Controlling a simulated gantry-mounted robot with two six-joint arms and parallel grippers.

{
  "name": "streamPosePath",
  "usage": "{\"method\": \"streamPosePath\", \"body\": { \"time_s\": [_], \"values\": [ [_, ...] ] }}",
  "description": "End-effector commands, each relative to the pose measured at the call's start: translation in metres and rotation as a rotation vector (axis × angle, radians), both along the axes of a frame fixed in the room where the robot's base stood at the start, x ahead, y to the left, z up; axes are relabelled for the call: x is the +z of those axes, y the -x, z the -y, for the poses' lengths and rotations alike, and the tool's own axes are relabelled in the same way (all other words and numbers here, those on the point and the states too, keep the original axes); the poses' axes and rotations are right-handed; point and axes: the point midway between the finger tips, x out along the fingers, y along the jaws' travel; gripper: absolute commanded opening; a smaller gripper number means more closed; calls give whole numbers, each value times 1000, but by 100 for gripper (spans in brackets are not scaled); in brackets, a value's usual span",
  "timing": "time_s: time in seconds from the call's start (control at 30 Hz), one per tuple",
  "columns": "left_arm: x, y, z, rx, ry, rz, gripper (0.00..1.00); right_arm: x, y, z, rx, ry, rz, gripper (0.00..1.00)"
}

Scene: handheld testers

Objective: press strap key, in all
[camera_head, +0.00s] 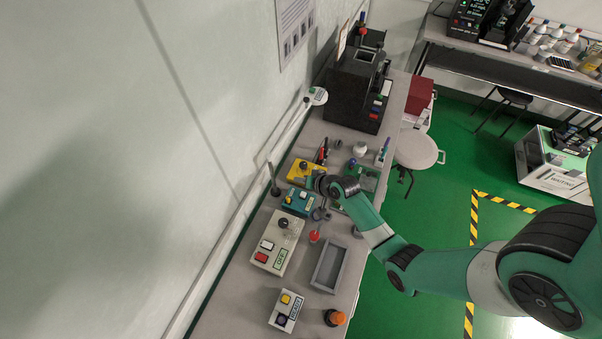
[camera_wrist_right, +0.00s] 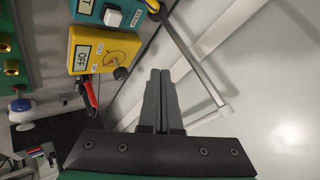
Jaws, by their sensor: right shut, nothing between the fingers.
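My right gripper (camera_head: 322,185) reaches in from the right over the bench, close to a yellow tester (camera_head: 301,171) and a teal tester (camera_head: 297,203). In the right wrist view its fingers (camera_wrist_right: 161,100) are shut, with nothing between them. There the yellow tester (camera_wrist_right: 100,50) shows an OFF display and a dark knob, left of and apart from the fingertips. The teal tester (camera_wrist_right: 110,12) with a white button is at the top edge. A green board (camera_wrist_right: 15,45) with brass studs is at the left edge. I cannot tell which part is the strap key. My left gripper is out of view.
A beige OFF box (camera_head: 275,243), a READY box (camera_head: 286,310), a grey tray (camera_head: 328,265), a red knob (camera_head: 314,236) and an orange button (camera_head: 336,318) stand nearer. A black machine (camera_head: 350,95) stands at the far end. The wall runs along the left.

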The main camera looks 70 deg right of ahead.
Motion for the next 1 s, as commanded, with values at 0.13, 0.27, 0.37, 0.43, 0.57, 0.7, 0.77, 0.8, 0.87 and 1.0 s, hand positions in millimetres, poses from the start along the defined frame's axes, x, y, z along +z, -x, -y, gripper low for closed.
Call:
{"method": "streamPosePath", "body": {
  "time_s": [0.13, 0.27, 0.37, 0.43, 0.57, 0.7, 0.77, 0.8, 0.87, 1.0],
  "values": [
    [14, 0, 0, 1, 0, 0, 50, 10, 11, 9, -31, -6, -8, 0],
    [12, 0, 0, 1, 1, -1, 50, 9, 11, 10, -32, -5, -6, 0],
    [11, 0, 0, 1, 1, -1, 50, 9, 11, 10, -32, -4, -7, 0],
    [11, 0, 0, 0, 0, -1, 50, 9, 11, 10, -32, -4, -7, 0],
    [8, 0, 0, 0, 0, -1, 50, 5, 10, 10, -31, -4, -6, 0],
    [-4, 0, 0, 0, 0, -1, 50, -7, 10, 10, -31, -4, -6, 0],
    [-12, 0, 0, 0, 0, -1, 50, -14, 10, 10, -31, -4, -6, 0],
    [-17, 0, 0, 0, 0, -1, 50, -20, 10, 10, -31, -3, -6, 0],
    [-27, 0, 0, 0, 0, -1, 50, -29, 10, 10, -31, -3, -6, 0],
    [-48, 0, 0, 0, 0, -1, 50, -51, 10, 10, -31, -3, -6, 0]
  ]
}}
